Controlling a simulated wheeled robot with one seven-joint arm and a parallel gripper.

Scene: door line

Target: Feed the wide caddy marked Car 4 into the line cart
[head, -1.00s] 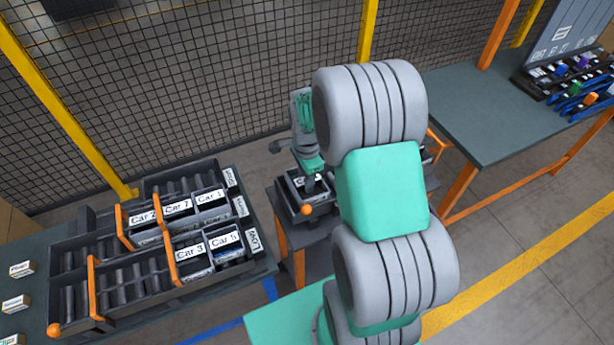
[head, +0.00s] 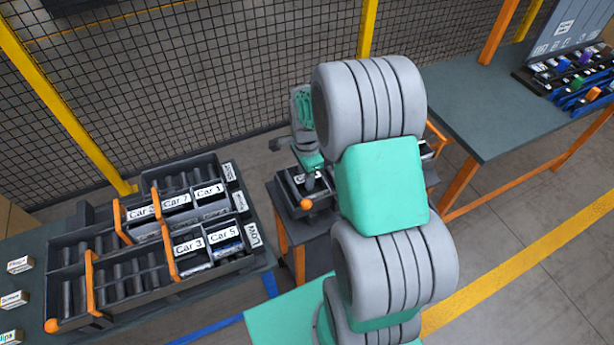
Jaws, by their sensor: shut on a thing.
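My gripper (head: 310,184) is beyond my arm, low over the left end of a dark cart (head: 318,232) with orange legs, which I take for the line cart. It is shut on a dark caddy with a white label (head: 304,178). Only the first letter or so of the label reads, so the picture does not confirm Car 4. The caddy sits at or in a dark tray (head: 287,190) with an orange knob (head: 306,203). Whether it rests on the tray's floor I cannot tell. My arm hides the middle of the cart.
A dark two-row rack (head: 125,318) on the left table holds caddies marked Car 2, Car 7, Car 1, Car 3 and Car 5 (head: 222,234). Several of its left slots are empty. A mesh fence (head: 240,90) stands behind. A table (head: 470,110) with coloured items is at right.

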